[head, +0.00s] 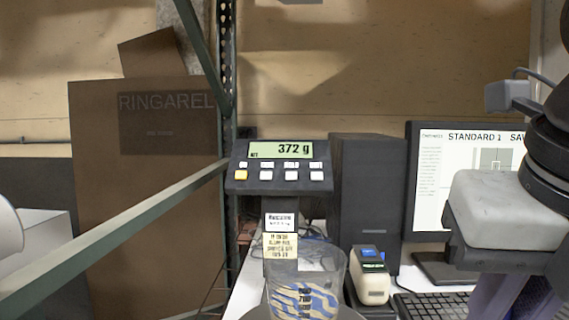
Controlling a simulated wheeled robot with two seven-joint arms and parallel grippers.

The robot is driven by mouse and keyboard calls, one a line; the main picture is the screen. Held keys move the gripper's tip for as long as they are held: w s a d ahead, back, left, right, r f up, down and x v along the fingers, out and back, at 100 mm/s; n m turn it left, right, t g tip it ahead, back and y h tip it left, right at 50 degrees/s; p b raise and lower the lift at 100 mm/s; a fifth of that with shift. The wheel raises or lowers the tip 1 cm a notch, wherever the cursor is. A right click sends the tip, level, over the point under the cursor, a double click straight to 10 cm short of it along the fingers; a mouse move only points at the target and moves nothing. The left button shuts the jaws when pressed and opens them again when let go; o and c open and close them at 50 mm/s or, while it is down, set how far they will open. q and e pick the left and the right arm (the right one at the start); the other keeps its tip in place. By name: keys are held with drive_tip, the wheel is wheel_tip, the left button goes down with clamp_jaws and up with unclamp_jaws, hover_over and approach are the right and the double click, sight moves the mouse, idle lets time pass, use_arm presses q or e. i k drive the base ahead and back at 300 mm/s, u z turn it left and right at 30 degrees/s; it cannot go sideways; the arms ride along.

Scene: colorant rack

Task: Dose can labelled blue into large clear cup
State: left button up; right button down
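A large clear cup (334,268) stands at the bottom centre in front of the scale display, its lower part cut off by the frame. A blue and tan wavy pattern with dark upright lettering shows on or through it. The scale display (281,150) reads 372 g. No can with a readable blue label is in view. My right arm comes in at the right edge, with a pale grey block (508,208) on it. Below the block, purplish, partly see-through shapes show at the bottom edge; I cannot tell whether they are fingers or something held. My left gripper is out of view.
A monitor (466,178) reading STANDARD 1 and a keyboard (434,305) are at the right, partly behind my arm. A dark box (367,190) and a small cream device (370,282) stand right of the scale. A green metal rail (120,233) crosses the left side before brown cardboard (140,215).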

sight(304, 299)
drive_tip(key=k, duration=1)
